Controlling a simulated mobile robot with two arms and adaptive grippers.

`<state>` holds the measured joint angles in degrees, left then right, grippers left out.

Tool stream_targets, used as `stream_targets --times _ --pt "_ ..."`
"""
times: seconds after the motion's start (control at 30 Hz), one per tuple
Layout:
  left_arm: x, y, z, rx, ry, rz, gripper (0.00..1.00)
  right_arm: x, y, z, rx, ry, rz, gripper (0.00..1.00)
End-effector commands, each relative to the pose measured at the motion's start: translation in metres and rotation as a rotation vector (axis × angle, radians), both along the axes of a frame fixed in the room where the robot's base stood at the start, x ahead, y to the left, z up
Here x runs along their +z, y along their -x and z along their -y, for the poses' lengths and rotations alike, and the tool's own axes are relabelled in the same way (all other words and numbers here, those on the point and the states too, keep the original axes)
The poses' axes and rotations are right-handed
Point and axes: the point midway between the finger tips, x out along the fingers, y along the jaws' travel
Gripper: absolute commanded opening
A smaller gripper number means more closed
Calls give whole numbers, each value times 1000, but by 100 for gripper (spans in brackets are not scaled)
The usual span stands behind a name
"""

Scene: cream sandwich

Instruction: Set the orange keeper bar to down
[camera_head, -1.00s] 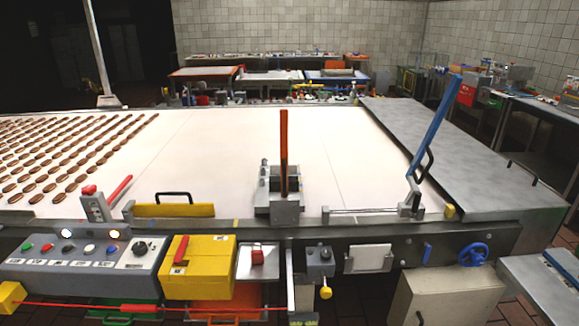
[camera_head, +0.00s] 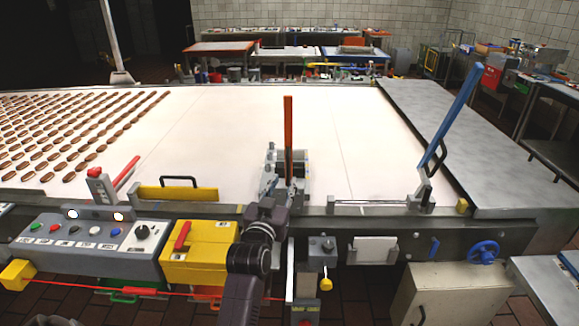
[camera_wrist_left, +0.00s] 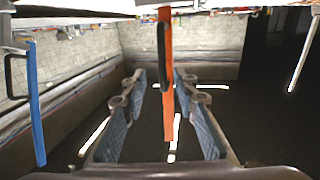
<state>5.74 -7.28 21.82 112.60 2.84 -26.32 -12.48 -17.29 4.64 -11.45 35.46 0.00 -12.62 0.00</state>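The orange keeper bar (camera_head: 288,130) stands upright from a grey block-shaped mount (camera_head: 272,172) at the front edge of the belt. In the left wrist view, which looks upside down, the bar (camera_wrist_left: 167,100) appears between the two finger pads and has a dark handle along it. My left gripper (camera_head: 284,192) is at the lower part of the bar, in front of the mount, and partly hides it. Its fingers (camera_wrist_left: 165,100) are spread apart, with gaps on both sides of the bar; contact cannot be made out. My right gripper is not in view.
A blue lever (camera_head: 450,115) stands tilted on the right, beside a grey metal cover (camera_head: 480,150). A red lever (camera_head: 127,172) and yellow bar (camera_head: 178,194) are on the left. Yellow box (camera_head: 198,262) and control panel (camera_head: 75,245) line the front.

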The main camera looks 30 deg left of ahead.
Motion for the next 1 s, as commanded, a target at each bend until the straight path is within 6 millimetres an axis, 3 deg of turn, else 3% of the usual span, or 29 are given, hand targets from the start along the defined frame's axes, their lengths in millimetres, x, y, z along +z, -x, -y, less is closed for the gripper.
stream_targets --times 0.6,1.0 --pt "6 -66 -27 8 -1 15 27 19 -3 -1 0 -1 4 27" --pt "4 -74 -30 8 -1 15 27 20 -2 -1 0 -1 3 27"
